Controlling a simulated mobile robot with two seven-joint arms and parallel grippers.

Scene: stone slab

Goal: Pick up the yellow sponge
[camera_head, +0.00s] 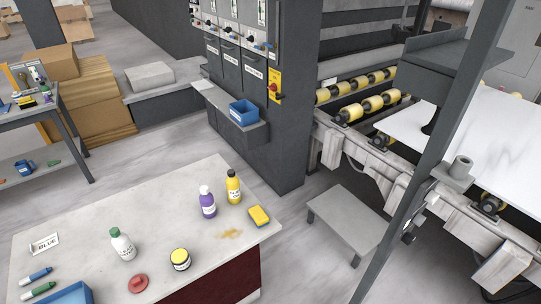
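The yellow sponge (259,215) lies on the near table (180,222), close to its right edge. It looks yellow with a darker underside. A yellow bottle with a black cap (233,187) stands just behind and left of it. A brownish stain (230,234) is on the tabletop to the left of the sponge. Neither of my grippers shows in the head view, and nothing covers the sponge.
The table also holds a purple bottle (207,202), a white bottle with a green cap (122,244), a yellow jar (180,259), a red object (138,283), markers and a blue bin (68,294). A grey step (347,218) stands right of the table, before a roller conveyor (362,105).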

